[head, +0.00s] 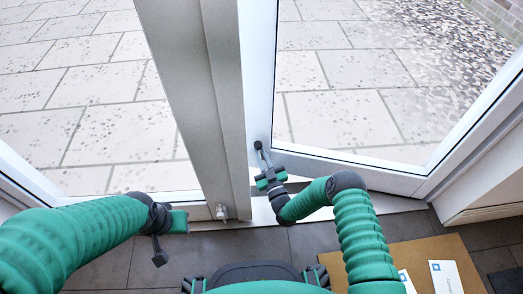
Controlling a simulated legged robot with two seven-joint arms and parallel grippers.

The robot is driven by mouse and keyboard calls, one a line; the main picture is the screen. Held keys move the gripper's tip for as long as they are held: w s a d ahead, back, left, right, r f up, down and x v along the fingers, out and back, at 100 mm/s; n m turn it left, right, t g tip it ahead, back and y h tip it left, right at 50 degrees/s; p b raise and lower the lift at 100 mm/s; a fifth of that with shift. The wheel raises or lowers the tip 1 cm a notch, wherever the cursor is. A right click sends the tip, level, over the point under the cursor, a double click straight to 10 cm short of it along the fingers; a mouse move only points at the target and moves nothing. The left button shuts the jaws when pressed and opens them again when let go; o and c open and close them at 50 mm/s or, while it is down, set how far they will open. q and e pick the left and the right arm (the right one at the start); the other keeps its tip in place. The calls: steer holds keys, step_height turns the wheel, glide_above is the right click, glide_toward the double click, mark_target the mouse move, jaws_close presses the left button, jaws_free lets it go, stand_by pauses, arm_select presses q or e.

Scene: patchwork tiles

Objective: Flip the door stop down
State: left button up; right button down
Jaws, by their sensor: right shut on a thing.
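The door stop (264,156) is a short grey rod with a dark round end, low on the white door's left edge. It slants from the dark end at upper left down to my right gripper. My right gripper (269,178) is green and dark, and is shut on the lower end of the rod, which its fingers hide. The white glass door (330,162) stands at the right. My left gripper (176,221) is at the lower left, beside the foot of the post and away from the door stop; its finger opening does not show clearly.
A broad beige post (205,90) stands between the glass panes. A small pale fitting (221,212) sits at its foot. A brown mat (415,262) with white papers (446,276) lies at the lower right. Dark floor tiles are bare in the lower middle.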

steer(key=shift+s+a+f+n+t+y, duration=0.2)
steer(key=shift+s+f+n+t+y, duration=0.45)
steer(key=shift+n, duration=0.3)
steer(key=shift+s+a+f+n+t+y, duration=0.2)
steer(key=shift+s+f+n+t+y, duration=0.35)
steer(key=shift+s+n+t+y, duration=0.3)
steer(key=shift+w, duration=0.15)
steer(key=c, duration=1.7)
jaws_free()
